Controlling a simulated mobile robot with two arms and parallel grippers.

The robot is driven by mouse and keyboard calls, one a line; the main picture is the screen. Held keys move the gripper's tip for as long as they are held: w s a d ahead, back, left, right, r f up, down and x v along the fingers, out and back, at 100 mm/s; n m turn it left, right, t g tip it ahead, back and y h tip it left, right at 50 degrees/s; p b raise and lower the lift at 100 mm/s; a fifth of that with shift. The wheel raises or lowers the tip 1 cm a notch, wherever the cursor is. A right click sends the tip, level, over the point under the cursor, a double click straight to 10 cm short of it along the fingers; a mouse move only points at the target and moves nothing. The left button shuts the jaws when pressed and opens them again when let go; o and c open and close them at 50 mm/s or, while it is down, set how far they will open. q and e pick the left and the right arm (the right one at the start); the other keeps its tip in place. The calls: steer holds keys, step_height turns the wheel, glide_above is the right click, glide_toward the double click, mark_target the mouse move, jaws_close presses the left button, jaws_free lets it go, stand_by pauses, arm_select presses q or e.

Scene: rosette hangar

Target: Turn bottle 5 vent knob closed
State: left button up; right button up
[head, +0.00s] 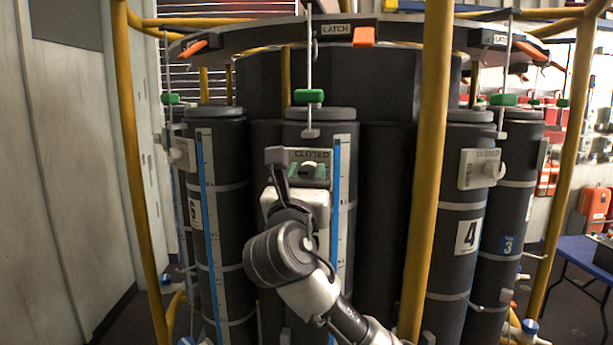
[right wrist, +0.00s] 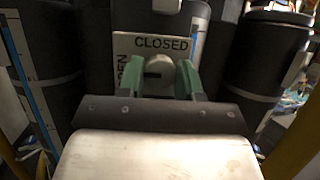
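The middle bottle (head: 320,115) is a dark upright cylinder behind my right arm; its number label is hidden. Its pale vent plate reads CLOSED along the top in the head view (head: 311,154). In the right wrist view the plate (right wrist: 124,45) also shows OPEN, sideways on the left. My left gripper is not in view.
Bottle 4 (head: 466,200) stands to the right and another bottle (head: 222,160) to the left. Yellow frame posts (head: 430,170) stand between me and the rack. A ring with orange latches (head: 364,37) and hanging green-handled rods (head: 309,96) is above. A blue table (head: 585,255) is far right.

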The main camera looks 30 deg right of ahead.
steer(key=shift+c, duration=1)
steer(key=shift+m+g, duration=0.3)
steer(key=shift+m, duration=0.2)
steer(key=m, duration=0.2)
steer(key=m+g+h+b, duration=0.1)
steer(key=m, duration=0.1)
steer(key=shift+g+h, duration=0.3)
steer(key=m+g+b, duration=0.1)
steer(key=m+g, duration=0.1)
steer(key=m, duration=0.2)
steer(key=m+g+h+b, duration=0.1)
steer(key=m+g, duration=0.1)
steer(key=m, duration=0.2)
steer(key=shift+w+a+m+b, duration=0.1)
steer(key=shift+m+b, duration=0.25)
steer(key=shift+m, duration=0.05)
steer(key=m, duration=0.2)
steer(key=m+g+b, duration=0.1)
steer(key=m, duration=0.1)
steer(key=shift+r+g+y, duration=0.1)
steer(key=shift+g+y, duration=0.2)
steer(key=shift+m+g+y, duration=0.35)
steer(key=shift+m, duration=0.8)
steer(key=shift+m+g+y, duration=0.35)
steer(key=shift+m, duration=0.8)
